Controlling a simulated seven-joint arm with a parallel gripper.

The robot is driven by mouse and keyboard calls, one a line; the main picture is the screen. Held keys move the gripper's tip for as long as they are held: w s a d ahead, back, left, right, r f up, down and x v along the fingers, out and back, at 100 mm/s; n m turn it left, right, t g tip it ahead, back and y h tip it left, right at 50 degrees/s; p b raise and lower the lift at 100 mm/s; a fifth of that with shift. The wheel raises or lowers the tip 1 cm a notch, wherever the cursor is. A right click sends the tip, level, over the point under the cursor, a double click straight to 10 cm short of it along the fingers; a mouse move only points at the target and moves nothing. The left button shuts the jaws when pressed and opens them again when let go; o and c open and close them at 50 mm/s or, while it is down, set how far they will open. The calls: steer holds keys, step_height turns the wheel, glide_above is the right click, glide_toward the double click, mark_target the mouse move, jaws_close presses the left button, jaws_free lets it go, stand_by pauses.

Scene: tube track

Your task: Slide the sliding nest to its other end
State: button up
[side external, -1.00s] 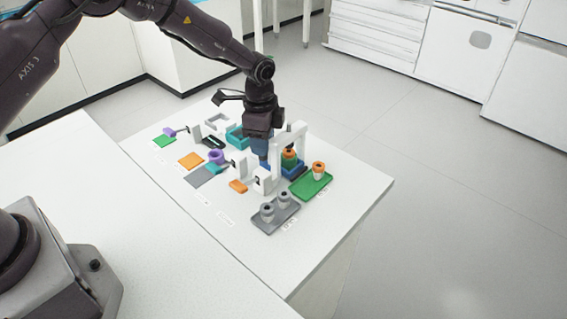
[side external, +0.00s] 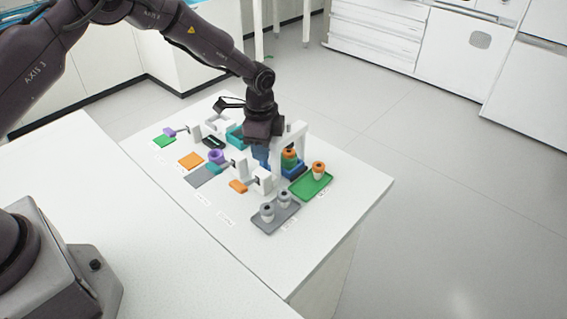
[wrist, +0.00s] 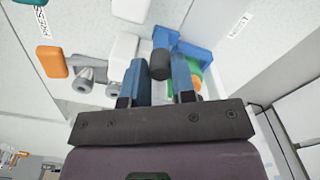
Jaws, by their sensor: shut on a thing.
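The blue sliding nest (side external: 296,170) sits under the white arch at the right part of the board. An orange and green piece (side external: 289,157) stands in it. In the wrist view, blue parts of the nest (wrist: 194,52) show beyond my fingers. My gripper (side external: 263,164) points down just left of the arch. Its blue fingers are shut on a dark round knob (wrist: 160,63), seen between them in the wrist view. The knob appears to belong to the nest; how they join is hidden. In the side view the fingers hide the knob.
The white arch (side external: 296,130) stands close beside my gripper. A grey tray (side external: 277,217) holds two grey pieces. The table's front-right is clear.

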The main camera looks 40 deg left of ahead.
steer(key=shift+w+a+r, duration=0.1)
steer(key=shift+w+a, duration=0.05)
steer(key=shift+a, duration=3.5)
steer(key=o, duration=0.5)
step_height(320, 180, up, 5)
steer(key=shift+f, duration=0.1)
